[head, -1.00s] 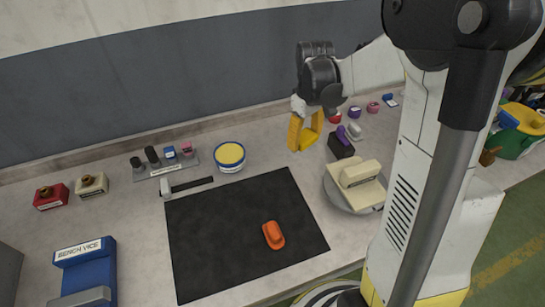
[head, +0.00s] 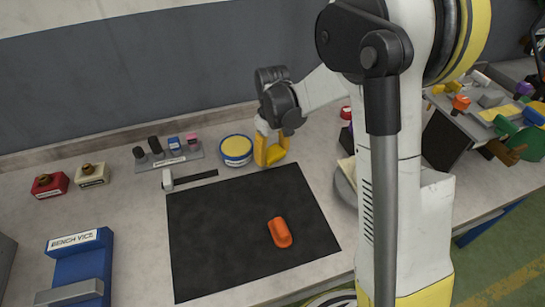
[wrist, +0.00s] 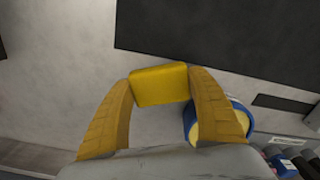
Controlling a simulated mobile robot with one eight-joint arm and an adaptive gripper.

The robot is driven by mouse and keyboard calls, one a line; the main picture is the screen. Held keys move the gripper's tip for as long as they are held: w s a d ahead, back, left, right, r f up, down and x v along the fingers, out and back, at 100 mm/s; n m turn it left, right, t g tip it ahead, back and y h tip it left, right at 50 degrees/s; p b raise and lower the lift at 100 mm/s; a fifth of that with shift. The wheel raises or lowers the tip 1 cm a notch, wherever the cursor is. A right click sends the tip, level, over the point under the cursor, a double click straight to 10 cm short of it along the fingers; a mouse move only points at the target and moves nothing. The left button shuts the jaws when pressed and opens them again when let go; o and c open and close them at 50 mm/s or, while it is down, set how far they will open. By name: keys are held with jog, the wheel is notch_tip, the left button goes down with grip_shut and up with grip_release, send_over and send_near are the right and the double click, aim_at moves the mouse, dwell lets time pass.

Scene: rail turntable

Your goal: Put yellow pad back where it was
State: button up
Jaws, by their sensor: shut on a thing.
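The yellow pad (wrist: 160,84) is a small block gripped between the two yellow-orange fingers of my gripper (wrist: 161,80) in the wrist view. In the head view my gripper (head: 271,157) hangs above the bench, just right of the round tub and by the back edge of the black mat. The pad is hard to tell from the fingers there. I cannot tell its exact height over the bench.
A round blue-and-white tub (head: 237,158) with a yellow top stands close left of my gripper. An orange block (head: 280,232) lies on the black mat (head: 220,240). A blue bench vice (head: 80,262) stands front left. A rack (head: 170,160) of small items is behind.

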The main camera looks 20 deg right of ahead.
jog(key=shift+f, duration=0.5)
jog(key=o, duration=1.2)
